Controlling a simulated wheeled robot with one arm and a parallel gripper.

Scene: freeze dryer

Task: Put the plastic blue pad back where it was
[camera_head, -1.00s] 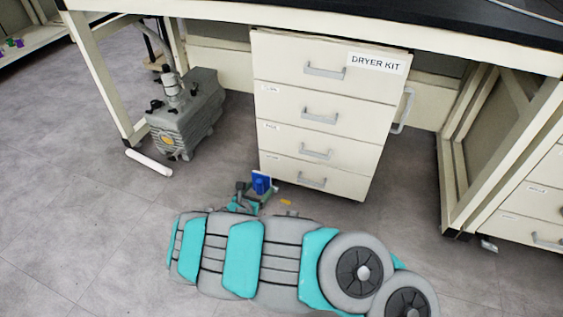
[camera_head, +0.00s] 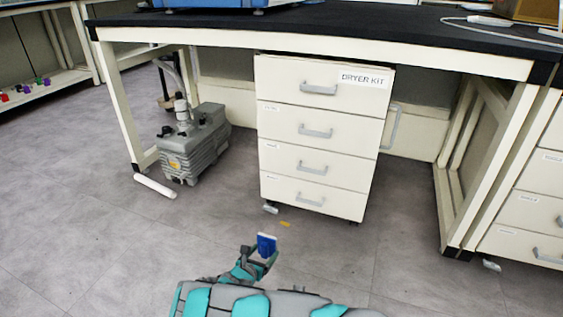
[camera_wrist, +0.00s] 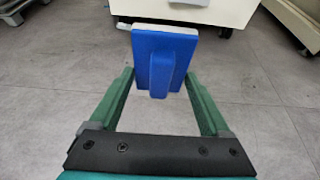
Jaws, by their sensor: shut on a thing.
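The blue pad (camera_head: 266,243) is a small blue plate with a raised blue grip and a pale backing. My gripper (camera_head: 262,260) holds it low above the floor, in front of the drawer cabinet. In the wrist view the blue pad (camera_wrist: 164,60) stands between the two green fingers of my gripper (camera_wrist: 160,85), its plate facing the camera. The cream drawer cabinet (camera_head: 315,135) has several drawers, all closed, and its top drawer carries a "DRYER KIT" label (camera_head: 362,79).
A grey pump (camera_head: 196,145) stands on the floor left of the cabinet. The bench (camera_head: 300,37) with a black top spans above, its legs at both sides. A small orange item (camera_head: 285,224) lies on the floor before the cabinet. The floor at left is clear.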

